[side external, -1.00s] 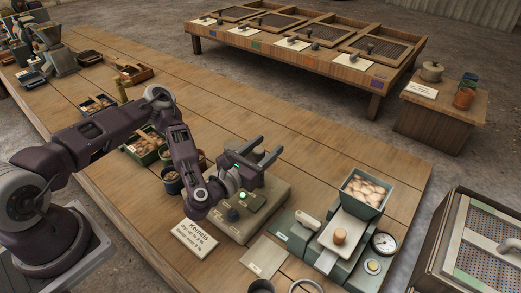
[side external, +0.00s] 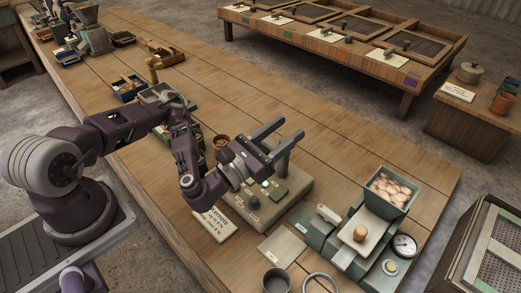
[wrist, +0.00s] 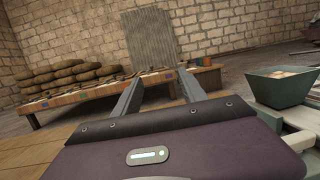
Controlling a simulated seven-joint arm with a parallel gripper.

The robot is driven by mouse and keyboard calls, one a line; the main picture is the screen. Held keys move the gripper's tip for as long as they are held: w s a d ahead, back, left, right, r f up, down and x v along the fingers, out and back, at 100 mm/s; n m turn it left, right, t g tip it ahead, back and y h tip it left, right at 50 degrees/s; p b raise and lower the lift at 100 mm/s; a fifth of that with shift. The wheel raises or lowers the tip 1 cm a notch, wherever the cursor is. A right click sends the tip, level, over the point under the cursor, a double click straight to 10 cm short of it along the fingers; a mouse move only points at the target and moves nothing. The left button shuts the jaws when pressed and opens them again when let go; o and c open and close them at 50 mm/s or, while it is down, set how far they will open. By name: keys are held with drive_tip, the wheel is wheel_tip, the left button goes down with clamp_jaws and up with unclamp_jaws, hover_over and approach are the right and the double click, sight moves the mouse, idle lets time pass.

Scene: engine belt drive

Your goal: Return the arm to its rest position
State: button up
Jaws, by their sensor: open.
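My gripper (side external: 290,128) is open and empty above the wooden bench (side external: 330,150). Its two grey fingers point away to the upper right, roughly level. It hangs above the beige control box (side external: 288,203), which has a lit green button and dark knobs, and appears clear of it. In the wrist view my gripper (wrist: 160,76) shows two separated fingers with nothing between them, facing the brick wall and racks. My purple arm is bent, its forearm over the bench. Part of the box is hidden behind my wrist.
A scale with an egg-like item (side external: 360,233), a green hopper of pale lumps (side external: 390,190) and a dial stand at right. A Kernels sign (side external: 214,222) lies left of the box. Small bins (side external: 130,88) line the far left.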

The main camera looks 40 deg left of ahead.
drive_tip(key=s+d+r+m+g+h, duration=0.1)
drive_tip(key=s+d+r+m+h, duration=0.1)
drive_tip(key=d+r+m+h, duration=0.45)
drive_tip(key=s+d+r+m+h, duration=0.15)
drive_tip(key=r+m+h, duration=0.25)
drive_tip(key=r+h, duration=0.5)
drive_tip(key=s+d+r+m+g+h, duration=0.3)
drive_tip(key=s+m+g, duration=0.4)
drive_tip(key=m+g, duration=0.3)
drive_tip(key=s+d+r+m+g+h, duration=0.35)
drive_tip(key=s+m+g, duration=0.35)
drive_tip(key=g, duration=0.6)
drive_tip(key=s+f+m+g+y, duration=0.3)
drive_tip(key=s+m+g+y, duration=0.3)
drive_tip(key=s+m+y, duration=0.35)
drive_tip(key=s+a+f+t+y, duration=0.3)
drive_tip(key=s+a+f+y, duration=0.2)
drive_tip(key=y, duration=0.2)
drive_tip(key=w+a+r+n+t+y, duration=0.1)
drive_tip(key=w+a+t+y, duration=0.1)
drive_tip(key=a+t+y, duration=0.2)
drive_tip(key=w+a+r+n+t+y, duration=0.1)
drive_tip(key=w+a+r+t+y, duration=0.1)
drive_tip(key=a+t, duration=0.6)
drive_tip(key=a+y, duration=0.1)
drive_tip(key=a, duration=0.2)
drive_tip(key=shift+a+y, duration=0.25)
drive_tip(key=shift+y, duration=0.1)
